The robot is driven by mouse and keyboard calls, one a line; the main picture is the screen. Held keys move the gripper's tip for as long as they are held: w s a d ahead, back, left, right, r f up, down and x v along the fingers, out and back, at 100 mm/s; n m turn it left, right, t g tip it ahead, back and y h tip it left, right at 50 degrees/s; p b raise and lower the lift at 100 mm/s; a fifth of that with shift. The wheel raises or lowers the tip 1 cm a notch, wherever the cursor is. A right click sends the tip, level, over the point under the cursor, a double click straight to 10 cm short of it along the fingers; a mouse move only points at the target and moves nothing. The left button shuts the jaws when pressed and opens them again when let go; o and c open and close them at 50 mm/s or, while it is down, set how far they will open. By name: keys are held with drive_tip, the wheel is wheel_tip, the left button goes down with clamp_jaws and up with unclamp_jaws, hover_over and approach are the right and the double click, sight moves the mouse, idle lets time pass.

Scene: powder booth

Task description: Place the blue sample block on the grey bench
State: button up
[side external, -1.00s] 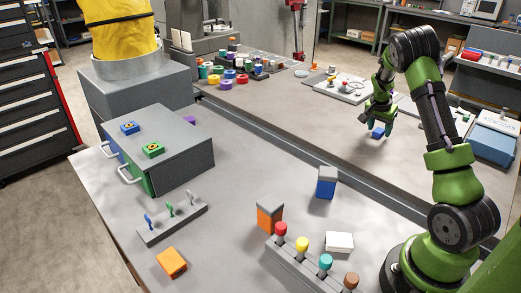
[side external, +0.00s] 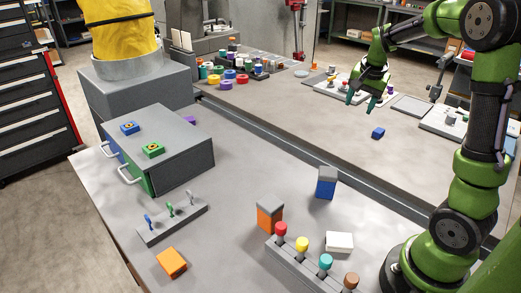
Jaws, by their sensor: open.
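A small blue block (side external: 378,132) lies on the far grey bench surface (side external: 300,115), beyond the dark raised strip. Nothing touches it. My gripper (side external: 361,101) is open and empty, up and to the left of the block in the picture, with its fingers pointing down. A larger blue block with a grey top (side external: 326,184) stands upright on the near work surface. Which of the two is the sample block, I cannot tell for certain.
On the near surface are a grey drawer cabinet (side external: 185,150), an orange box (side external: 269,215), a white block (side external: 339,242), a flat orange block (side external: 171,262) and a row of coloured knobs (side external: 302,243). Trays (side external: 450,122) lie right of the small block; clear bench surrounds it.

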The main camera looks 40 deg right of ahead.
drive_tip(key=s+a+r+n+t+y, duration=0.1)
drive_tip(key=a+r+n+t+y, duration=0.15)
drive_tip(key=a, duration=0.65)
drive_tip(key=s+a+r+n+t+y, duration=0.1)
drive_tip(key=s+a+r+n, duration=0.15)
drive_tip(key=a, duration=0.65)
drive_tip(key=s+a+n+y, duration=0.1)
drive_tip(key=s+a+n, duration=0.5)
drive_tip(key=a, duration=0.5)
drive_tip(key=shift+s+a+f+t, duration=0.2)
drive_tip(key=shift+s+t, duration=0.25)
drive_tip(key=shift+s, duration=0.15)
